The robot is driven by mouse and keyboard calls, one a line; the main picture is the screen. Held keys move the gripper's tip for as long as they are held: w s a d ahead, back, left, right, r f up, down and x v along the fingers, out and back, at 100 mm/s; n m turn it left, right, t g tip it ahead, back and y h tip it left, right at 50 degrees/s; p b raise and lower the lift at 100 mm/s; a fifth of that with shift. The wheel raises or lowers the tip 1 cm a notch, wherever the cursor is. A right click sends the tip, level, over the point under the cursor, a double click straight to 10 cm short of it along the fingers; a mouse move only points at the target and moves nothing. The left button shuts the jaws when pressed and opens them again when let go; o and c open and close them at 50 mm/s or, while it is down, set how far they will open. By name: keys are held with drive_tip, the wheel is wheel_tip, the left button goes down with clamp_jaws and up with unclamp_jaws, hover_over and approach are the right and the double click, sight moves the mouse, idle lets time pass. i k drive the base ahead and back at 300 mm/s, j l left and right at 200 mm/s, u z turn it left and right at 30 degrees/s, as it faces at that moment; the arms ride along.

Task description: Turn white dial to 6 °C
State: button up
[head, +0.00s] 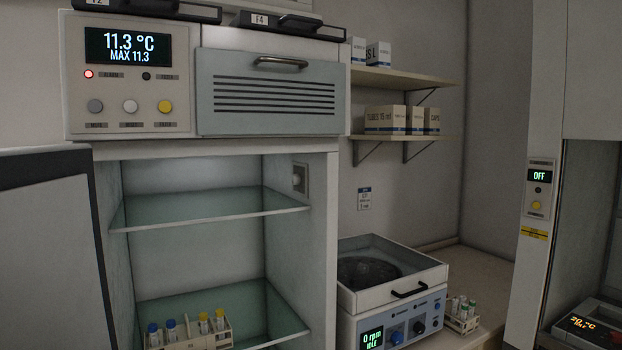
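A refrigerator stands open, its shelves (215,207) showing. A small pale dial (298,180) on a grey plate sits on the inner right wall, just above the upper shelf. It is seen at a steep angle and its setting cannot be read. The display (127,47) on the panel above reads 11.3 °C and MAX 11.3, with a red light lit below it. A row of grey, white (130,106) and yellow round buttons is under the display. My gripper is not in view.
The open door (50,255) stands at the left. A tube rack (190,342) is on the lower shelf; the upper shelf is empty. A centrifuge (390,300) reading 0 rpm and another tube rack (462,322) stand on the counter at right.

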sight(295, 179)
drive_tip(key=i+u, duration=0.45)
drive_tip(key=u, duration=0.25)
drive_tip(key=i+u, duration=0.35)
drive_tip(key=k, duration=0.1)
